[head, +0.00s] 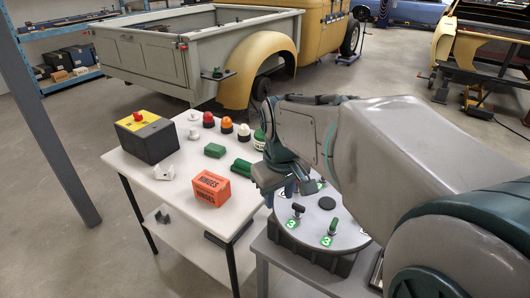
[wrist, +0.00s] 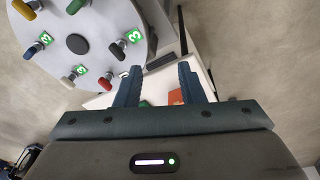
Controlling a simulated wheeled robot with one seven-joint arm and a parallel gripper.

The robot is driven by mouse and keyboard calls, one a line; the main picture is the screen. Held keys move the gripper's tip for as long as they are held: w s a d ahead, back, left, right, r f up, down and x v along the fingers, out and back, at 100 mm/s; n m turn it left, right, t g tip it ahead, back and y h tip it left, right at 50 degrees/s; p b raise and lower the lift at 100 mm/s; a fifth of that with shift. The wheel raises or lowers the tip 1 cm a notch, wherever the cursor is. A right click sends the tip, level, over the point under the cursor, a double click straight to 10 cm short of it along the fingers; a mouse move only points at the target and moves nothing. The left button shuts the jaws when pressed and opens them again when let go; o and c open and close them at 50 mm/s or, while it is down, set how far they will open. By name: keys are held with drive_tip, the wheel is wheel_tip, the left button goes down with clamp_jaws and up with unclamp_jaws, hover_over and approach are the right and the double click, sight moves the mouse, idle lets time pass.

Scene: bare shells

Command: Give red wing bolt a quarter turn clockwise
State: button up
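In the head view my gripper (head: 285,187) hangs at the left rim of the plate (head: 318,226). I cannot make out the red bolt there; my gripper and arm cover part of the plate.
A black-handled bolt (head: 298,210) and a green one (head: 331,230) stand on the plate, around a dark centre disc (head: 327,203). A white table (head: 165,190) beside it holds an orange box (head: 210,188), a yellow-topped control box (head: 146,137) and several small parts.

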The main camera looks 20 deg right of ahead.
drive_tip(key=w+d+r+n+g+p, duration=0.15)
drive_tip(key=w+d+n, duration=0.35)
drive_tip(key=w+d, duration=1)
drive_tip(key=shift+g+y, duration=0.25)
drive_tip(key=shift+y, duration=0.05)
drive_tip(key=f, duration=0.4)
drive_tip(key=w+a+f+p, duration=0.1)
drive_tip(key=f, duration=0.4)
drive_tip(key=a+f+p, duration=0.1)
drive_tip(key=f, duration=0.3)
drive_tip(key=shift+w+a+f, duration=0.1)
drive_tip(key=shift+w+f, duration=0.1)
drive_tip(key=shift+f, duration=0.2)
clamp_jaws()
